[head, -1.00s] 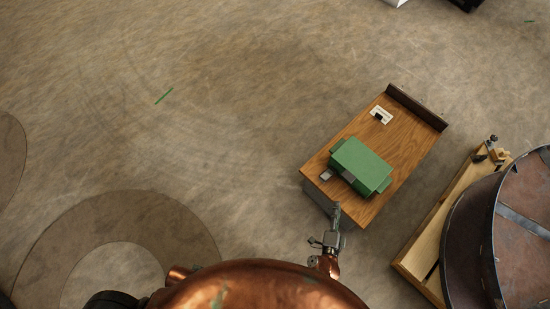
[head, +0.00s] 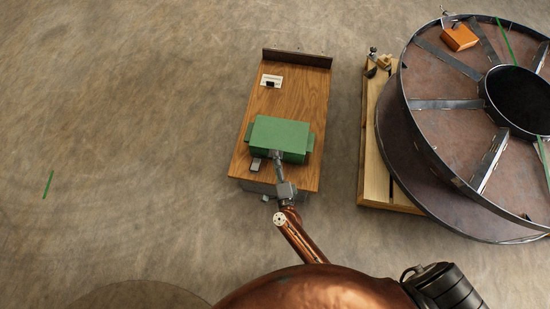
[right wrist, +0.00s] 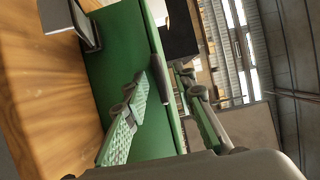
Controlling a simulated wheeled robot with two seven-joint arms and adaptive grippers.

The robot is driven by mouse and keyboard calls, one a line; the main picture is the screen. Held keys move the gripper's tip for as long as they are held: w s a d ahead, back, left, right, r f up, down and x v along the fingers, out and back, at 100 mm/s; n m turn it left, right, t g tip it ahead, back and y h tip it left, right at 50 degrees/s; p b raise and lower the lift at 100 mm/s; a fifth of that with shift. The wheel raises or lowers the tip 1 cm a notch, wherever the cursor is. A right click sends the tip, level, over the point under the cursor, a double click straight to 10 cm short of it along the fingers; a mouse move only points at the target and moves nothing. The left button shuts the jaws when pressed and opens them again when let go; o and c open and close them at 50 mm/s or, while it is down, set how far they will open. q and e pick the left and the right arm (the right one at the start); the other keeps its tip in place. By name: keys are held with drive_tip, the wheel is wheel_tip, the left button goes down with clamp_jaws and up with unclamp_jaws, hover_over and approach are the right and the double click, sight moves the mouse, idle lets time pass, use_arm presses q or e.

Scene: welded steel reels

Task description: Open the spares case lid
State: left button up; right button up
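The green spares case (head: 283,134) sits on a wooden bench top, and its lid looks closed. It fills the left middle of the right wrist view (right wrist: 115,65), with a dark strip (right wrist: 157,50) along its edge. My right gripper (head: 277,157) is at the case's front edge, near the middle. In the right wrist view its two fingers (right wrist: 168,76) are spread, one in front of the green face and one beyond its edge. I cannot tell whether they touch the case. My left gripper is not in view.
A small grey block (head: 256,164) lies left of the case's front. A white plate with a black part (head: 270,81) lies behind it. The bench (head: 307,95) has a dark back ledge. A large steel reel (head: 447,150) on a wooden pallet (head: 374,160) stands to the right.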

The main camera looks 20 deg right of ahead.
drive_tip(key=shift+w, duration=0.1)
drive_tip(key=shift+c, duration=0.6)
clamp_jaws()
